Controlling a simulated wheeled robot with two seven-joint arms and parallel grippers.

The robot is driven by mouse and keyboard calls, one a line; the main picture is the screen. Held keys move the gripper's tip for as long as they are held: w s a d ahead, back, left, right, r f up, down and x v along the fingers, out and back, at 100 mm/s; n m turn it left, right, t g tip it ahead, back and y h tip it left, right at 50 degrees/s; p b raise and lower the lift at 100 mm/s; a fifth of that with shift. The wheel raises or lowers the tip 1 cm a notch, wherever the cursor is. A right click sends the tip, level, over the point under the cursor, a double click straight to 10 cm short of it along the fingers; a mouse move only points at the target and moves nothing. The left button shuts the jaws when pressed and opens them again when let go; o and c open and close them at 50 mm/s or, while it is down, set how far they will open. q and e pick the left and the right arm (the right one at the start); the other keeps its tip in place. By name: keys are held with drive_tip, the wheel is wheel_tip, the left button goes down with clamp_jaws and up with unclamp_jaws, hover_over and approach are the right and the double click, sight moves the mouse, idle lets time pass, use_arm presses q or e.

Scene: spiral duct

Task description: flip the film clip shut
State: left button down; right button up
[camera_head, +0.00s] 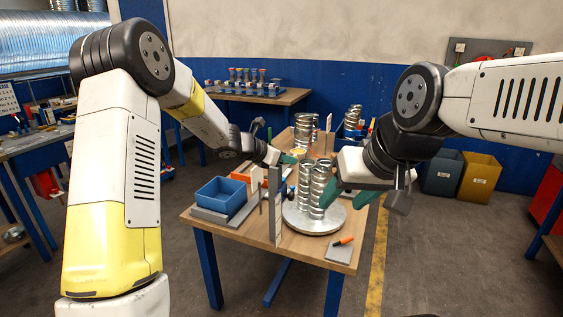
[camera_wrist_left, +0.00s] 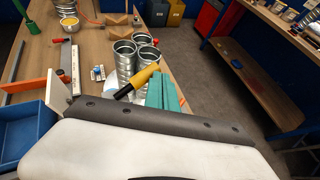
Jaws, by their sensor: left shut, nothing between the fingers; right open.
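I cannot make out the film clip for certain in either view. Shiny spiral duct pieces (camera_head: 317,190) stand upright on a round metal plate (camera_head: 318,221) on the wooden table; ducts also show in the left wrist view (camera_wrist_left: 125,62). My left gripper (camera_head: 288,159) is shut and empty, just left of and behind these ducts.
A blue bin (camera_head: 221,195) is on the table's left side, beside an upright grey strip (camera_head: 275,205). An orange and black marker (camera_head: 344,240) lies on a grey pad (camera_head: 340,252) at the front right corner. More ducts (camera_head: 305,130) stand behind.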

use_arm(q)
drive_tip(key=shift+w+d, duration=0.4)
drive_tip(key=shift+w, duration=0.2)
drive_tip(key=shift+w+d, duration=0.1)
idle(0.5)
